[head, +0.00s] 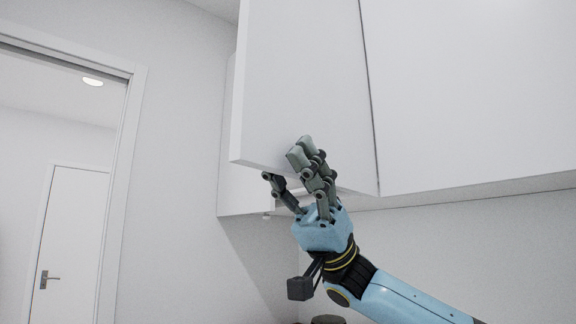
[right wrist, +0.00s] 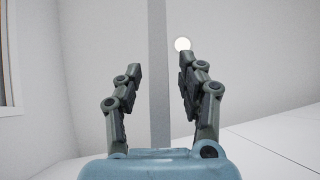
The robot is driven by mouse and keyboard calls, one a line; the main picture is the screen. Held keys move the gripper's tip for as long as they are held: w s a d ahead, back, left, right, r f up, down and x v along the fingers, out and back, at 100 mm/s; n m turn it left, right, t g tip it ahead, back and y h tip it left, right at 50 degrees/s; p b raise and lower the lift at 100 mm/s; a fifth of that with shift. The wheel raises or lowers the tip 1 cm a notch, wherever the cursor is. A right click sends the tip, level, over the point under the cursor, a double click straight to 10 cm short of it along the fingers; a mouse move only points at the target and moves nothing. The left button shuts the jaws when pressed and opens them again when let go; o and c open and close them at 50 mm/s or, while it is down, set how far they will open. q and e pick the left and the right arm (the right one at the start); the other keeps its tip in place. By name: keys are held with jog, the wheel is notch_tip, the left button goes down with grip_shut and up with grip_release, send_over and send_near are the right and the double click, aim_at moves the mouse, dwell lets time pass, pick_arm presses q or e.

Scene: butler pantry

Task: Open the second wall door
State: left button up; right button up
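A white wall-cabinet door (head: 300,80) hangs swung out from the cabinet in the head view, its free edge at the left. In the right wrist view the door (right wrist: 158,30) shows edge-on as a narrow upright grey strip. My right gripper (head: 286,160) is at the door's lower part. In the right wrist view the gripper (right wrist: 160,68) has its fingers apart, one on each side of the strip, with visible gaps. The fingers hide part of the door's bottom edge. My left gripper is not in view.
Another flat white cabinet front (head: 470,90) adjoins at the right. A further cabinet part (head: 240,188) stands behind the open door. A doorway frame (head: 120,170) and a white room door (head: 75,245) are at the left. The wall below the cabinets looks clear.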

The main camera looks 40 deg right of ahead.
jog(key=shift+f, duration=0.1)
jog(key=v, duration=1.2)
